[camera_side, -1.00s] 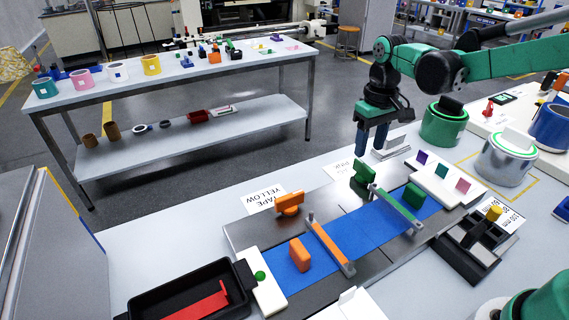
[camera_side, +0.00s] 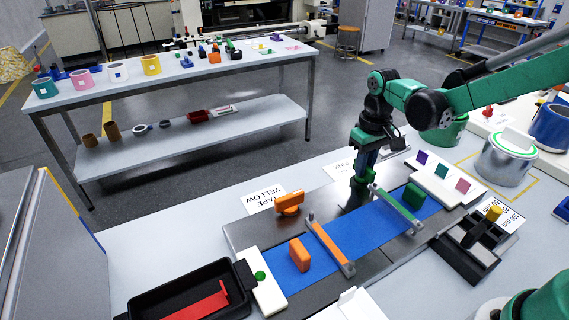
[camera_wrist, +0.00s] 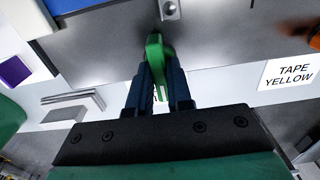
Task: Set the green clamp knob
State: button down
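The green clamp knob (camera_side: 361,187) stands on the dark plate at the back edge of the blue strip, beside the grey end of the green clamp bar (camera_side: 396,207). My gripper (camera_side: 364,173) is lowered over it, pointing down. In the wrist view the knob (camera_wrist: 155,52) shows between the two dark blue fingers of my gripper (camera_wrist: 158,75), one on each side. The fingers are close to its sides, but I cannot tell whether they press on it. In the side view the fingers and arm hide the knob's upper part.
An orange knob (camera_side: 289,202) and an orange clamp bar (camera_side: 330,246) are to the left. A green block (camera_side: 414,196) and an orange block (camera_side: 300,254) rest on the blue strip (camera_side: 355,225). The TAPE YELLOW card (camera_wrist: 291,74) lies nearby. A green tape roll stands behind right.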

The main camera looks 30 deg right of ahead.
jog(key=shift+m, duration=0.3)
jog(key=m, duration=1.3)
jog(key=shift+m, duration=2.1)
jog(key=c, duration=0.8)
grip_release()
